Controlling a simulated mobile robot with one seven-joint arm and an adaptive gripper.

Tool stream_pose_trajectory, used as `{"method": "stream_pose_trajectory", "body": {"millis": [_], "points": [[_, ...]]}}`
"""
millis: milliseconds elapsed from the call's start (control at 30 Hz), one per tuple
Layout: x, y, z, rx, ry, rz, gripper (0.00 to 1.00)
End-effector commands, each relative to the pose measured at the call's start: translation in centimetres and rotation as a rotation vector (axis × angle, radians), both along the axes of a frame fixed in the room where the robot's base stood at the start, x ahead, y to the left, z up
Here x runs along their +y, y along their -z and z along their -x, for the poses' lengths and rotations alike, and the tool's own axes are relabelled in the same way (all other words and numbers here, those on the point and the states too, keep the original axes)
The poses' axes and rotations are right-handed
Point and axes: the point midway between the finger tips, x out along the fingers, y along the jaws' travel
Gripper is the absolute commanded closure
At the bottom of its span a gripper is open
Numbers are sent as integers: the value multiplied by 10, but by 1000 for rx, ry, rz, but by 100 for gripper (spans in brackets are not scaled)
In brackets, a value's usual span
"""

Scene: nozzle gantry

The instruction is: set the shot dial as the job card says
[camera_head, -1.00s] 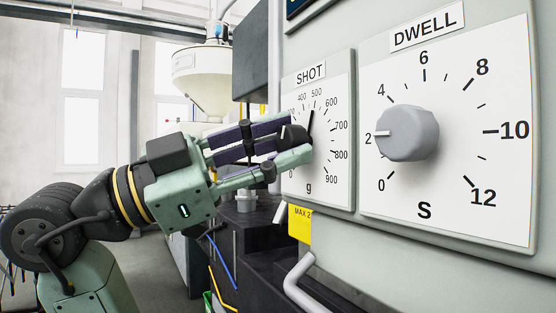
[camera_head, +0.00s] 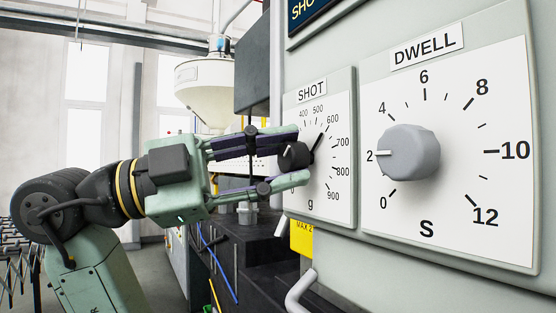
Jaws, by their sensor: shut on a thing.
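The SHOT dial (camera_head: 341,190) is a white plate on the grey panel, marked in grams (g), with visible figures from 400 to 900. Its black pointer (camera_head: 319,146) tilts up and right, roughly toward 600. My gripper (camera_head: 299,156) reaches in from the left. Its two fingers are above and below the dark SHOT knob (camera_head: 290,157), shut on it. The fingers hide the dial's left side and part of the knob. No readable job card is in view; only a corner of a dark blue sign (camera_head: 308,10) lettered "SHO" shows at the top.
The DWELL dial (camera_head: 470,205), with a large grey knob (camera_head: 410,153) pointing at 2, is close on the right. Below are a yellow MAX label (camera_head: 301,238) and a grey handle (camera_head: 300,290). A white hopper (camera_head: 208,90) stands behind.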

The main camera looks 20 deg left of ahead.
Motion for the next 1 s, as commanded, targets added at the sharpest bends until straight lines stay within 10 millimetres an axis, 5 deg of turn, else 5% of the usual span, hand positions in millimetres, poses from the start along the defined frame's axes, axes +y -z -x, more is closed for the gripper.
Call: {"method": "stream_pose_trajectory", "body": {"millis": [233, 267, 533, 1000], "points": [[0, 0, 0, 0, 0, 0, 97], [0, 0, 0, 0, 0, 0, 68], [0, 0, 0, 1, 0, 0, 50], [12, 2, 5, 2, -1, 1, 49]]}}
